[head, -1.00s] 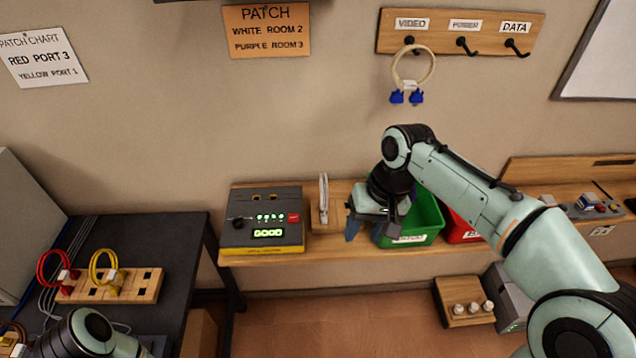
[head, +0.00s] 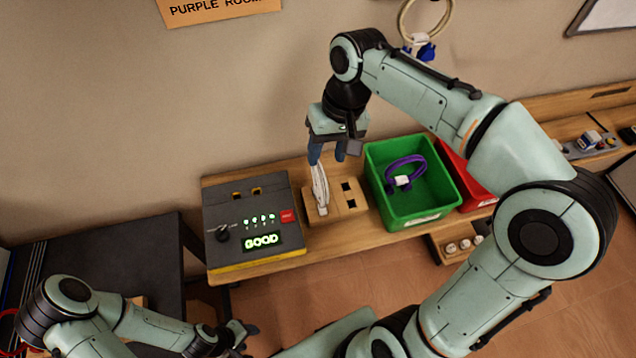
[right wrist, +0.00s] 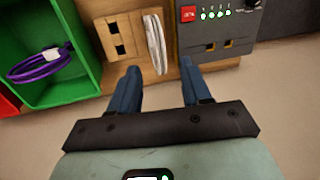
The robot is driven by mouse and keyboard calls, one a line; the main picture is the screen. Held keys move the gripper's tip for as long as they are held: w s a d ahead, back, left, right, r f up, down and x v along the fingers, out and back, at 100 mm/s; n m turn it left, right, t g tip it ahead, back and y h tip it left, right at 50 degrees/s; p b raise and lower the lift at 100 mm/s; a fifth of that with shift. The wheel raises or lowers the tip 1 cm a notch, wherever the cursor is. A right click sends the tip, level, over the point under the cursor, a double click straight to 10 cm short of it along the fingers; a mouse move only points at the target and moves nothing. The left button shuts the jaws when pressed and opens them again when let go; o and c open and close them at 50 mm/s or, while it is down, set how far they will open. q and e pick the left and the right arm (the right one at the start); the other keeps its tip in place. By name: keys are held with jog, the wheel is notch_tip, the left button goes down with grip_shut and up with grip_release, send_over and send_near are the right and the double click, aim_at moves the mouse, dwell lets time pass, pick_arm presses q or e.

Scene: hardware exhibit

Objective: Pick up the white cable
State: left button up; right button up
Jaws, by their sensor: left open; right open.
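The white cable (head: 320,186) stands upright as a narrow loop in a wooden socket block (head: 349,207) on the wall shelf. It also shows in the right wrist view (right wrist: 154,42). My right gripper (head: 332,155) is open above the cable, fingers pointing down. In the right wrist view its blue fingertips (right wrist: 160,75) are apart, with the near end of the cable in line with the gap between them. I cannot tell whether they touch it. My left gripper (head: 246,336) is open and empty, low in the head view, away from the cable.
A tester box (head: 253,228) with a lit "GOOD" display stands left of the block. A green bin (head: 384,162) holding a purple cable (head: 404,172) stands right of it, then a red bin (head: 466,180). A cream cable (head: 403,18) hangs on the wall.

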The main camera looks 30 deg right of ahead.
aim_at(321, 169)
jog(key=f, duration=0.3)
jog(key=a+f, duration=0.1)
jog(key=f, duration=0.5)
jog(key=shift+w+a+b, duration=0.3)
jog(key=shift+r, duration=0.1)
grip_shut()
